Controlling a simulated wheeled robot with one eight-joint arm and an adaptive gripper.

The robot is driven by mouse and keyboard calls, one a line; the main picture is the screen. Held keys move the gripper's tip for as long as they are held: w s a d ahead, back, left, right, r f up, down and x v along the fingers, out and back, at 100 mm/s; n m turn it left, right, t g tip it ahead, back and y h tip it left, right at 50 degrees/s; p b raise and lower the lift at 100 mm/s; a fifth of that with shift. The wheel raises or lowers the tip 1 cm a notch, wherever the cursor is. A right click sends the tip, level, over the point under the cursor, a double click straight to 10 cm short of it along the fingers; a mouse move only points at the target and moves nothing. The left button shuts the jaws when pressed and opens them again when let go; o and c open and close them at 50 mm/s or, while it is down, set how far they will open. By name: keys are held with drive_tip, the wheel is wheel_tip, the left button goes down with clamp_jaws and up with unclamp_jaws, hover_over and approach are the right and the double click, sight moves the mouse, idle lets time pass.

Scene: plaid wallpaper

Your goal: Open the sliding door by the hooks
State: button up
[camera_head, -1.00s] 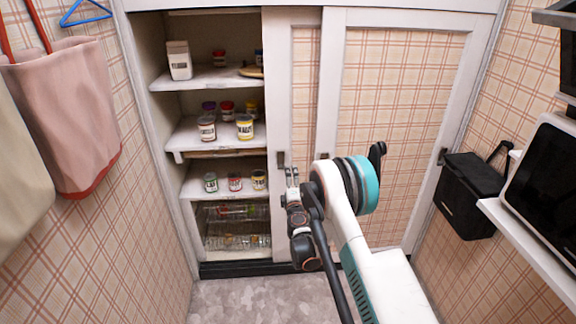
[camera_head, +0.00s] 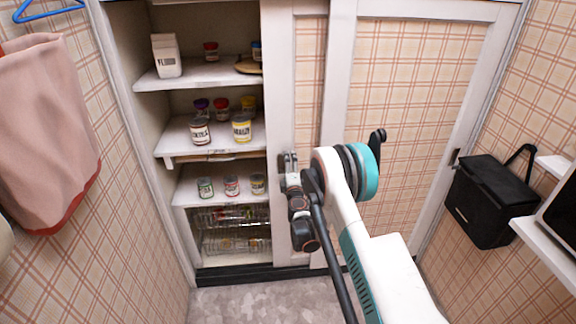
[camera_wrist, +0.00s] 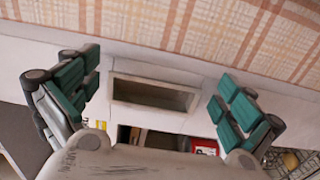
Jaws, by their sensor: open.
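The sliding door's left panel (camera_head: 308,70) has a white frame and plaid infill. It stands partly behind the right panel (camera_head: 410,90), leaving the left side of the cupboard open.
Shelves (camera_head: 190,182) with several jars and bottles fill the open left side. A black box bag (camera_head: 490,200) and a white wall shelf (camera_head: 545,250) are at the right. A pink bag (camera_head: 45,130) hangs at the left. Patterned floor (camera_head: 240,300) lies clear in front.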

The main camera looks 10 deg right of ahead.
sight(301, 161)
drive_tip(key=shift+c, duration=0.2)
drive_tip(key=shift+s+r, duration=0.1)
drive_tip(key=shift+r, duration=0.1)
drive_tip(key=c, duration=1.6)
drive_tip(key=shift+c, duration=0.2)
drive_tip(key=d, duration=0.5)
drive_tip(key=shift+d, duration=0.15)
drive_tip(key=shift+a, duration=0.2)
drive_tip(key=o, duration=1.5)
drive_tip(key=shift+o, duration=0.9)
drive_tip(key=shift+f, duration=0.2)
drive_tip(key=shift+r, duration=0.1)
